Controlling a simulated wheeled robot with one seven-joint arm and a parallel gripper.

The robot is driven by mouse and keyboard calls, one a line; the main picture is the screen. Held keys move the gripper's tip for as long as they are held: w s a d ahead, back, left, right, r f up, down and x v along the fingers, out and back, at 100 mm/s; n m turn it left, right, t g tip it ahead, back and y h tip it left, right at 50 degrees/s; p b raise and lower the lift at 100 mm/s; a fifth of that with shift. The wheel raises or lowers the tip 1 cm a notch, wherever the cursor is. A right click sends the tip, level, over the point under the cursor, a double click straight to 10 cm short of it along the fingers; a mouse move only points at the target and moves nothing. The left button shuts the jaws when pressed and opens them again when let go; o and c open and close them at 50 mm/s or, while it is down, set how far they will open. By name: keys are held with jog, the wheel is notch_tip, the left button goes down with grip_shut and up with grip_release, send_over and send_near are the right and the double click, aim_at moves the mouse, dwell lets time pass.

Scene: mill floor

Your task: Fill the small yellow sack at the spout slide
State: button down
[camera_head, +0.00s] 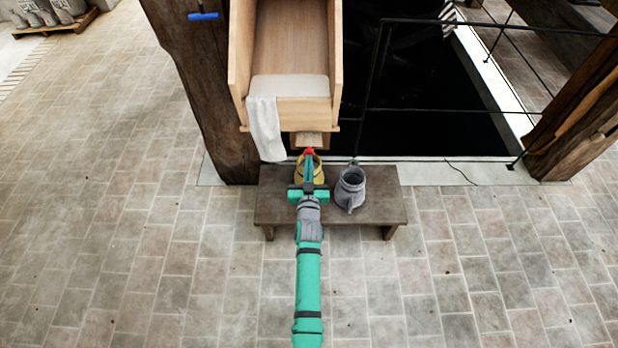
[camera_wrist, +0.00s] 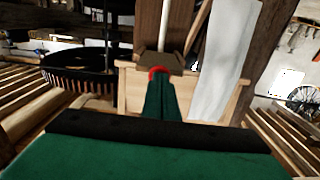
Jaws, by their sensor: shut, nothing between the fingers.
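The small yellow sack (camera_head: 301,168) stands on the low bench, its mouth below the chute and partly hidden by my gripper. The wooden chute (camera_head: 284,110) ends above it, with the spout slide (camera_head: 307,139) as a small wooden board at its lower front; it also shows in the wrist view (camera_wrist: 157,62). My gripper (camera_head: 309,152) is shut and empty, its red tips at the slide's front edge, over the sack. The tips appear close to or touching the slide in the wrist view (camera_wrist: 158,71); I cannot tell which. The sack is not visible in the wrist view.
A white cloth (camera_head: 265,128) hangs over the chute's front left. Timber posts (camera_head: 215,100) and black railings flank a dark pit (camera_head: 430,95). The paved floor in front is clear.

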aim_at(308, 152)
jog(key=shift+w, duration=0.1)
dwell(0.3)
jog(key=shift+w+a, duration=0.15)
jog(key=shift+w, duration=1)
jog(key=shift+w+a, duration=0.1)
jog(key=shift+w, duration=1.05)
jog(key=s, duration=0.8)
jog(key=shift+d, duration=0.35)
jog(key=shift+s, duration=0.1)
